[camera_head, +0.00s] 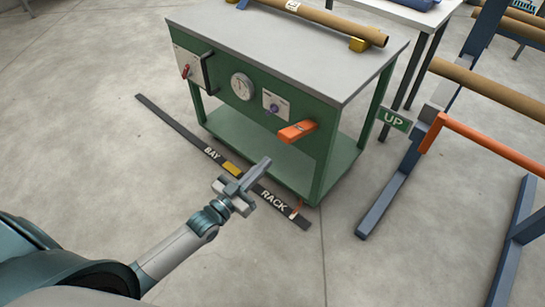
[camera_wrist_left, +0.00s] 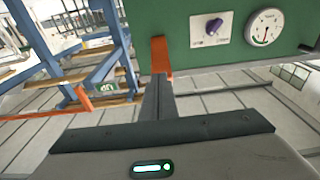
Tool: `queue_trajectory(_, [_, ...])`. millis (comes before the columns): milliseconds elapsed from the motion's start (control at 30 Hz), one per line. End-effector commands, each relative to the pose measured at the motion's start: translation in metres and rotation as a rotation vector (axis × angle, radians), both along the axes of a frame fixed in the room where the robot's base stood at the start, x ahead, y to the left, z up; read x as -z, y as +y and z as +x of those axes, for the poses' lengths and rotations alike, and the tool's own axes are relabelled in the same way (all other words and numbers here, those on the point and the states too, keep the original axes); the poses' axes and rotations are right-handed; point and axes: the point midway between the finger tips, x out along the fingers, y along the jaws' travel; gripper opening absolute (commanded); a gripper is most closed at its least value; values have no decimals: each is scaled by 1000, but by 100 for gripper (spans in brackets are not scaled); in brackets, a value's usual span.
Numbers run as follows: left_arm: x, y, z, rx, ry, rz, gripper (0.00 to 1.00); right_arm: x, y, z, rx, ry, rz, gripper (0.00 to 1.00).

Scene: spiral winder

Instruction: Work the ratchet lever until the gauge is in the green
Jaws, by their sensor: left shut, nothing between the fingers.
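The orange lever (camera_head: 297,130) juts out from the front right of the green bench. It also shows in the left wrist view (camera_wrist_left: 161,52), just beyond my fingertips. The round white gauge (camera_head: 242,86) is on the bench front, left of the lever; it shows at the upper right of the left wrist view (camera_wrist_left: 264,27). Its needle reading is too small to tell. My left gripper (camera_head: 264,165) is shut and empty, in front of the bench and apart from the lever in the head view. My right gripper is not in view.
A purple knob (camera_head: 272,107) sits between gauge and lever. A red switch (camera_head: 186,71) is at the panel's left. A dark floor strip (camera_head: 170,121) marked BAY and RACK runs before the bench (camera_head: 280,45). A blue rack (camera_head: 390,198) with an orange bar (camera_head: 490,147) stands right.

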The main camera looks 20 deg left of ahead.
Motion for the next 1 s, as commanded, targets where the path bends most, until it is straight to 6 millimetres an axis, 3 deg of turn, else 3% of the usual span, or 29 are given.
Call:
queue_trajectory(100, [2, 6, -17, 0, 1, 1, 0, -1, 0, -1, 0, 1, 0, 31])
queue_trajectory(300, [2, 12, -32, 0, -2, 0, 0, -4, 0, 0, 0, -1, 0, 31])
queue_trajectory(1000, [1, 13, -34, 0, -3, 0, 0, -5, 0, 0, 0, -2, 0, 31])
